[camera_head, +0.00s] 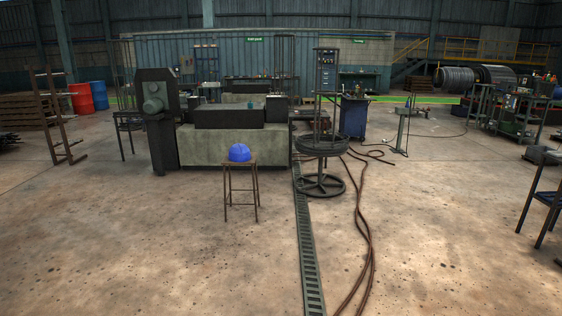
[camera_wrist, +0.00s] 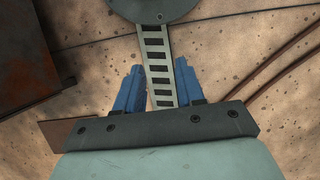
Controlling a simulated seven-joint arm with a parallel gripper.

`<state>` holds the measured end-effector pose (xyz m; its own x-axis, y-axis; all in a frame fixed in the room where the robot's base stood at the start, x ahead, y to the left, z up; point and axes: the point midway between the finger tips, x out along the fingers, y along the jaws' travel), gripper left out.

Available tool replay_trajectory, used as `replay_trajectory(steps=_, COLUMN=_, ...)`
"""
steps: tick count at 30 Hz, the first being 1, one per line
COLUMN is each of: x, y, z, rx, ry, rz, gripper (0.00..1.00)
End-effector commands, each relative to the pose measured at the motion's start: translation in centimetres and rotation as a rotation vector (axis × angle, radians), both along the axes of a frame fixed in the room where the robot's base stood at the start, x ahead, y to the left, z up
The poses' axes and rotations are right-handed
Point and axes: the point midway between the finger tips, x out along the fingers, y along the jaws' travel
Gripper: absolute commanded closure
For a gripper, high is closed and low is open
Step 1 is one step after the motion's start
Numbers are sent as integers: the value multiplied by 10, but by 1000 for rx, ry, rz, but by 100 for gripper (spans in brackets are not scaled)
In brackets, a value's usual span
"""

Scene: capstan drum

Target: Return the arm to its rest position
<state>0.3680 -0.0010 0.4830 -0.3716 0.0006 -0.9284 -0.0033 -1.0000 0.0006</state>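My gripper (camera_wrist: 159,68) shows in the wrist view as two blue fingers standing apart on a dark bar. It is open, with nothing between the fingers. The floor grating shows below, through the gap. The arm and gripper do not show in the head view. A dark round drum-like stand (camera_head: 322,147) with a wheel-shaped base is right of centre in the head view. In the wrist view a grey round disc (camera_wrist: 155,8) is cut by the top edge, beyond the fingertips; I cannot tell what it belongs to.
A blue helmet (camera_head: 239,153) rests on a stool (camera_head: 240,165). A large machine block (camera_head: 230,147) stands behind it. Brown hoses (camera_head: 366,235) lie beside the grating (camera_head: 311,265). A rusty dark object (camera_wrist: 45,60) is at the wrist view's left. The front floor is mostly clear.

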Motion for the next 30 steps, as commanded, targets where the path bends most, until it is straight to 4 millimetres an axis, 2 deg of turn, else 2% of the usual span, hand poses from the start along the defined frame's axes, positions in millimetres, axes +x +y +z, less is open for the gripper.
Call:
replay_trajectory(steps=1, x=-16, y=0, z=-8, rx=0, ry=29, rz=0, gripper=62)
replay_trajectory(steps=6, x=-61, y=0, z=-30, rx=0, ry=111, rz=-1, gripper=62)
replay_trajectory(steps=12, x=-101, y=0, z=-45, rx=0, ry=180, rz=-2, gripper=62)
replay_trajectory(steps=18, x=-117, y=0, z=-50, rx=0, ry=209, rz=-2, gripper=62)
replay_trajectory(steps=30, x=-118, y=0, z=-50, rx=0, ry=210, rz=-2, gripper=62)
